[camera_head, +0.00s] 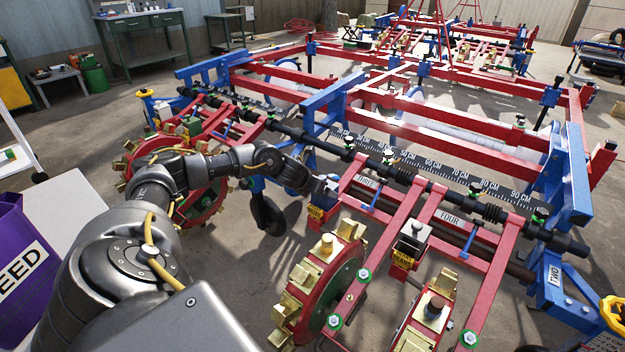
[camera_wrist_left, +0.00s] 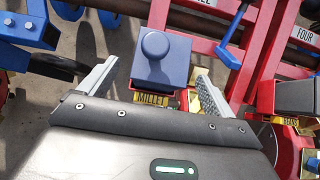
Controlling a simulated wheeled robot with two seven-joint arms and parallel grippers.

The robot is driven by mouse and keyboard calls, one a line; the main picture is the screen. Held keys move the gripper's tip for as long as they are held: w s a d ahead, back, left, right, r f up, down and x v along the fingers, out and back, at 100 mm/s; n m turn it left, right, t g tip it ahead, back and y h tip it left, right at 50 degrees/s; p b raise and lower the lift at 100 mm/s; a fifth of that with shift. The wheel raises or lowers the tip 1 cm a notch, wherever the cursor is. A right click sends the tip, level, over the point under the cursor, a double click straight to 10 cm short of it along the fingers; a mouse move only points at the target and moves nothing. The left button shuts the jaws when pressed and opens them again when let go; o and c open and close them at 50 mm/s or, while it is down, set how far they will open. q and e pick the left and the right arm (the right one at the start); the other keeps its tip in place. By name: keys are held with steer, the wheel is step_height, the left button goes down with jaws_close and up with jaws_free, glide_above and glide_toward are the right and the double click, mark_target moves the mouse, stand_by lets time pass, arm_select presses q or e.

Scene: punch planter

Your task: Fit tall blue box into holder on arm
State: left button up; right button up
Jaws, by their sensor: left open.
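A blue box (camera_wrist_left: 160,62) with a round knob on top is in the left wrist view, above a yellow MILLET label (camera_wrist_left: 151,99). My left gripper (camera_wrist_left: 155,86) is open, with one finger on each side of the box; contact is not clear. In the head view the left gripper (camera_head: 323,188) is beside the red arm marked THREE (camera_head: 366,182), above a small red holder with a yellow label (camera_head: 317,212). The gripper mostly hides the box there. How deep the box sits in the holder cannot be told. My right gripper is not in view.
A grey-topped box (camera_head: 413,236) stands in a holder by the arm marked FOUR (camera_head: 450,218). Red-green planter wheels (camera_head: 338,300) lie below. A black toolbar (camera_head: 400,175) and ruler (camera_head: 430,165) run behind. A purple seed bin (camera_head: 25,270) is at left.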

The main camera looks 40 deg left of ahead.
arm_select(q)
steer(key=p+v, duration=0.1)
steer(key=v, duration=0.5)
stand_by(0.6)
